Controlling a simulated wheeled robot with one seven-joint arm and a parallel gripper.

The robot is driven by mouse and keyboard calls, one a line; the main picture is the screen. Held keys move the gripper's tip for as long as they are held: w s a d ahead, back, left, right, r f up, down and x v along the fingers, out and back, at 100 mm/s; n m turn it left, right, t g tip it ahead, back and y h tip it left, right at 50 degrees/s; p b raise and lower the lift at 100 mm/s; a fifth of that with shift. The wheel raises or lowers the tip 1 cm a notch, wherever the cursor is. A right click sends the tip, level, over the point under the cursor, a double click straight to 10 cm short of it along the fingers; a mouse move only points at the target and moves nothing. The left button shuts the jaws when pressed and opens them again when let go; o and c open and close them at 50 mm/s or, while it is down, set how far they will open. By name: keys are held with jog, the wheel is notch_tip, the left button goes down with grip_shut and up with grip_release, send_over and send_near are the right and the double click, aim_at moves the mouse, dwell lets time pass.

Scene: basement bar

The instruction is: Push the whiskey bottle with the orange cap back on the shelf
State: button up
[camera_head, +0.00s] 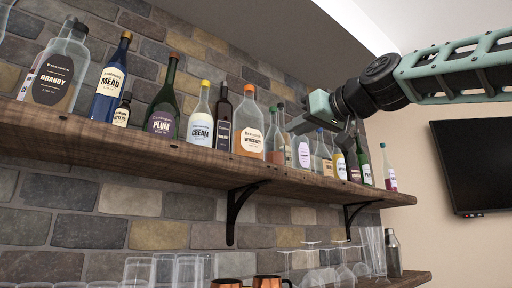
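The whiskey bottle (248,122) is clear glass with an orange cap and an orange-and-white label reading whiskey. It stands upright near the middle of the upper wooden shelf (180,152), close to the front edge. My gripper (326,128) is to the right of it, at the height of the bottle tops, in front of the bottles on the right part of the shelf. It is apart from the whiskey bottle in the picture. Its fingers are small and overlap the bottles behind, so its opening is unclear.
A dark wine bottle (223,119) and a cream bottle (201,118) stand left of the whiskey. A green-capped bottle (274,138) is close on its right. More bottles line the shelf. Glasses (188,270) and copper mugs (268,282) are below. A television (474,165) hangs right.

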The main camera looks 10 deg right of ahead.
jog(key=p, duration=0.4)
send_near(254, 147)
jog(key=shift+x, duration=2.45)
jog(key=shift+w+f, duration=0.1)
jog(key=shift+p+x, duration=0.5)
jog(key=shift+x, duration=1.45)
jog(key=shift+w+a, duration=0.1)
jog(key=shift+w, duration=0.1)
jog(key=shift+p+x, duration=0.7)
jog(key=shift+x, duration=0.75)
jog(key=shift+w, duration=0.25)
jog(key=shift+s, duration=0.1)
